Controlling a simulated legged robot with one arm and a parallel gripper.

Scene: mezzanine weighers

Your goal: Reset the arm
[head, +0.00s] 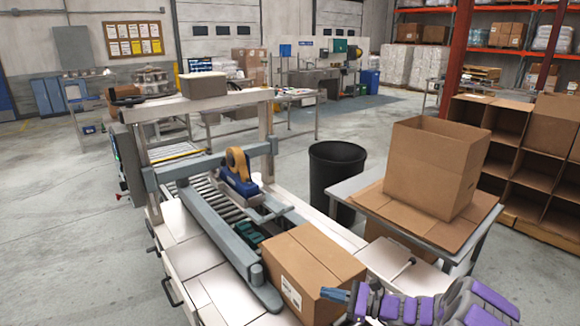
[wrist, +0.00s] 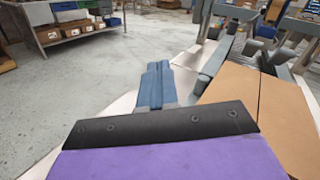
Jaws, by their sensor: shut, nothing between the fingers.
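My gripper (head: 336,295) is at the bottom of the head view, at the end of my purple and grey arm. Its blue fingers are shut together with nothing between them. In the wrist view the fingers (wrist: 155,86) point away over the machine's pale side and the floor. The gripper is just right of a closed cardboard box (head: 312,270) on the conveyor and partly overlaps its corner in the head view. I cannot tell whether it touches the box. The box top (wrist: 285,105) fills the right of the wrist view.
A taping machine (head: 205,215) with a tape roll (head: 238,163) stands over the conveyor. An open carton (head: 435,165) sits on a side table (head: 362,190) at right. A black bin (head: 335,165) stands behind. Shelving (head: 505,125) is at far right. Floor at left is clear.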

